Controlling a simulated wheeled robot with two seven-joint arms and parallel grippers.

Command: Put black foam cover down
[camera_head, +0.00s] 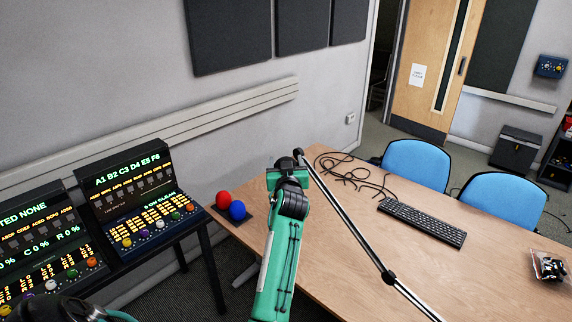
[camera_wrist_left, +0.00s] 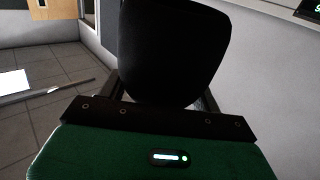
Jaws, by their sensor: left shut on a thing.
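The black foam cover (camera_wrist_left: 172,48) fills the upper middle of the left wrist view, a rounded dark shape between the two fingers. My left gripper (camera_head: 286,164) is shut on it. In the head view the gripper is above the far left part of the wooden table, and I cannot clearly tell the cover from the dark gripper parts there. A red foam ball (camera_head: 223,200) and a blue foam ball (camera_head: 237,210) sit on a dark square base, left of my green arm. My right gripper is not in view.
A thin metal pole (camera_head: 352,232) crosses the table (camera_head: 388,250) diagonally beside my arm. Loose black cables (camera_head: 350,178) and a keyboard (camera_head: 423,222) lie right of it. Consoles (camera_head: 142,200) stand at left, blue chairs (camera_head: 416,165) behind the table. The table's middle is mostly clear.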

